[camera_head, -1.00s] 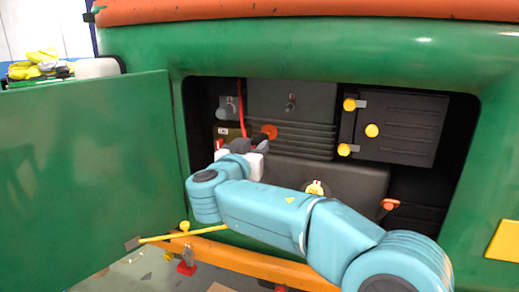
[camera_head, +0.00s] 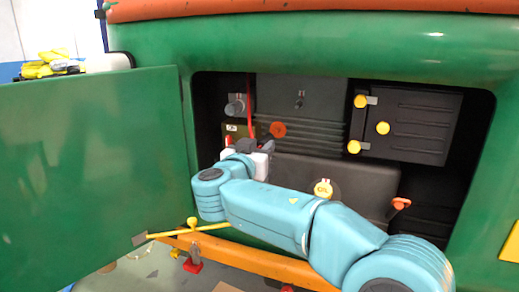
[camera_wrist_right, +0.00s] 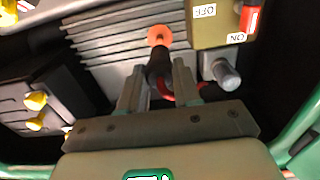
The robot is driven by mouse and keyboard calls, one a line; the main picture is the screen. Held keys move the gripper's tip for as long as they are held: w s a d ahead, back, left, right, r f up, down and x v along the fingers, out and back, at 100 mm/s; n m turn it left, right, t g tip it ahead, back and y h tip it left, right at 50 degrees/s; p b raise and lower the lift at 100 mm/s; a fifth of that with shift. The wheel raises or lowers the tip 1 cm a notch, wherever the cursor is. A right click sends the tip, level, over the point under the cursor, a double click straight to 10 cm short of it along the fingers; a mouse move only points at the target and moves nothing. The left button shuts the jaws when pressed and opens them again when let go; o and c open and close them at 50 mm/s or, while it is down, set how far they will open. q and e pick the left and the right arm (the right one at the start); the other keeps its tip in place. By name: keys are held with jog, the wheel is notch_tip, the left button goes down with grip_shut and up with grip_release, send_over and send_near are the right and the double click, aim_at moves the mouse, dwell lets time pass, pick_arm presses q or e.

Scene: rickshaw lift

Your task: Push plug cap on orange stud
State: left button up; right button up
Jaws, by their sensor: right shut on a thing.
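The orange stud (camera_head: 277,129) is a round piece on the dark ribbed block inside the open bay. It also shows in the right wrist view (camera_wrist_right: 159,35). My right gripper (camera_wrist_right: 160,82) is shut on the black plug cap (camera_wrist_right: 158,62), which has a red cable by it. The cap points at the stud and overlaps its near edge in the wrist view; I cannot tell whether they touch. In the head view, my right gripper (camera_head: 262,148) is just below and left of the stud, and the cap is mostly hidden. My left gripper is not in view.
A box with a red ON/OFF switch (camera_wrist_right: 250,18) and a grey knob (camera_wrist_right: 227,75) sit beside the stud. A black door with yellow knobs (camera_head: 383,128) is at the right of the bay. The open green panel (camera_head: 90,165) stands at the left. A yellow-capped filler (camera_head: 323,188) is below.

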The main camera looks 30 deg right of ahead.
aim_at(269, 138)
jog(key=shift+x, duration=2.8)
jog(key=shift+w+d+b, duration=0.15)
jog(key=shift+b, duration=0.6)
dwell(1.0)
jog(key=shift+w+d, duration=0.2)
jog(key=shift+d, duration=0.1)
dwell(0.9)
jog(key=o, duration=1)
jog(key=shift+c, duration=0.4)
